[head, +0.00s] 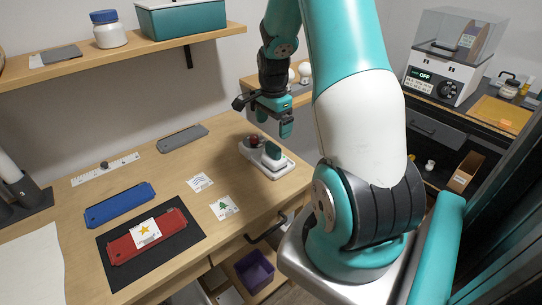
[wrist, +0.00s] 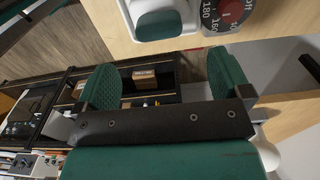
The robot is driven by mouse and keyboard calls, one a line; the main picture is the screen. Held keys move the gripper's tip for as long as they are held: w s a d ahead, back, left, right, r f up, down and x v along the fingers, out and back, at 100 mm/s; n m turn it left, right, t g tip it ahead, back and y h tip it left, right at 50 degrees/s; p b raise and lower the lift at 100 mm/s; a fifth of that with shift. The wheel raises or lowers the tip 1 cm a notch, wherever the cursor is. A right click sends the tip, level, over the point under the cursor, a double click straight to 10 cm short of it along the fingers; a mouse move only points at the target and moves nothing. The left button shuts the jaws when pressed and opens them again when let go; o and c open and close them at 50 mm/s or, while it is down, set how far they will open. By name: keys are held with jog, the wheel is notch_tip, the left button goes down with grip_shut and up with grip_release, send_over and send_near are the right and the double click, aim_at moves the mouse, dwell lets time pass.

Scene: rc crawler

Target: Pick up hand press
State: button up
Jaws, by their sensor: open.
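My gripper (head: 273,117) is above and slightly behind the press in the head view. In the wrist view its two green fingers (wrist: 166,82) are spread apart with nothing between them. The press lies beyond the fingertips, apart from them.
The desk holds a blue plate (head: 120,205), a red plate (head: 150,238) on a black mat, a grey plate (head: 182,139), a ruler (head: 105,168) and small cards (head: 224,207). A shelf (head: 130,57) hangs above. A drawer with a purple bin (head: 255,271) stands open below.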

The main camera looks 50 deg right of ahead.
aim_at(273, 144)
notch_tip(273, 144, down, 9)
jog(key=shift+f+p, duration=0.2)
jog(key=shift+p, duration=1)
jog(key=c, duration=1)
